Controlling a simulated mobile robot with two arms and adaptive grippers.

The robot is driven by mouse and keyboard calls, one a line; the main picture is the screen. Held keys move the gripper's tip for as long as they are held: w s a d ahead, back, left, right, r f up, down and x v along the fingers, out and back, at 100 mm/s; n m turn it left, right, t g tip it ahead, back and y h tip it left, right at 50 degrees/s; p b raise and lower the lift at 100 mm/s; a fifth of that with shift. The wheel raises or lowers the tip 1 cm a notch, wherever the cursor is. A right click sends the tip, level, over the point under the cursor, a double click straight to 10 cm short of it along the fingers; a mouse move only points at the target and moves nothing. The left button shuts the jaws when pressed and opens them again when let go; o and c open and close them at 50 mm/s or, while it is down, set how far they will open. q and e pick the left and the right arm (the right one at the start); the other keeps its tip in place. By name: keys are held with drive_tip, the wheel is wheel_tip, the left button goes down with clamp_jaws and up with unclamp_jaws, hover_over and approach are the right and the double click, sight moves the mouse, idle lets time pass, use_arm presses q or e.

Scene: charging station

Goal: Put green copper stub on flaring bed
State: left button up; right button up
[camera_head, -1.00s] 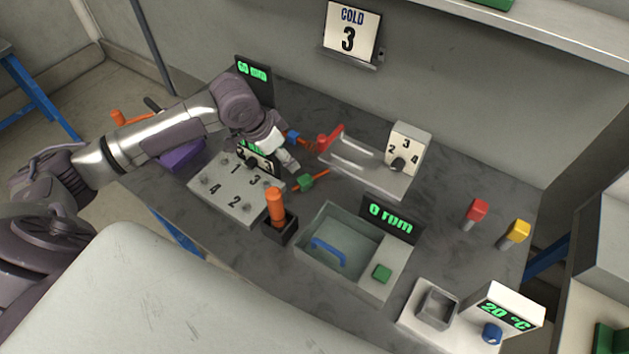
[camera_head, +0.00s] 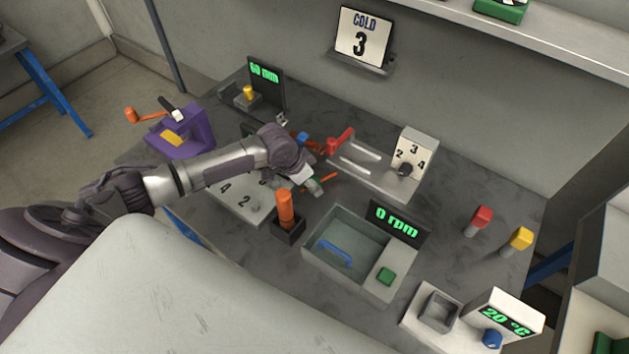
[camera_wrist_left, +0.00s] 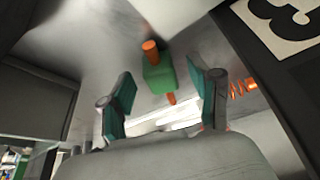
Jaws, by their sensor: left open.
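The green copper stub is a green block on an orange rod. In the left wrist view the green copper stub (camera_wrist_left: 158,74) lies between and beyond my spread fingers, touching neither. My left gripper (camera_wrist_left: 166,90) is open and empty. In the head view the left gripper (camera_head: 316,188) is low over the bench at the stub and hides most of it, with only its orange rod (camera_head: 326,177) showing. A purple device (camera_head: 190,143) with an orange handle and yellow insert stands at the far left; I cannot tell whether it is the flaring bed. My right gripper is not in view.
A numbered grey plate (camera_head: 232,202) lies under my left arm. An orange handle (camera_head: 286,208) stands in a black holder near the gripper. A grey basin (camera_head: 318,262) is at front right, and a red-levered fixture (camera_head: 385,182) behind.

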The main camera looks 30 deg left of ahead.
use_arm(q)
drive_tip(key=shift+w+f, duration=0.1)
drive_tip(key=shift+f, duration=0.1)
clamp_jaws()
idle(0.3)
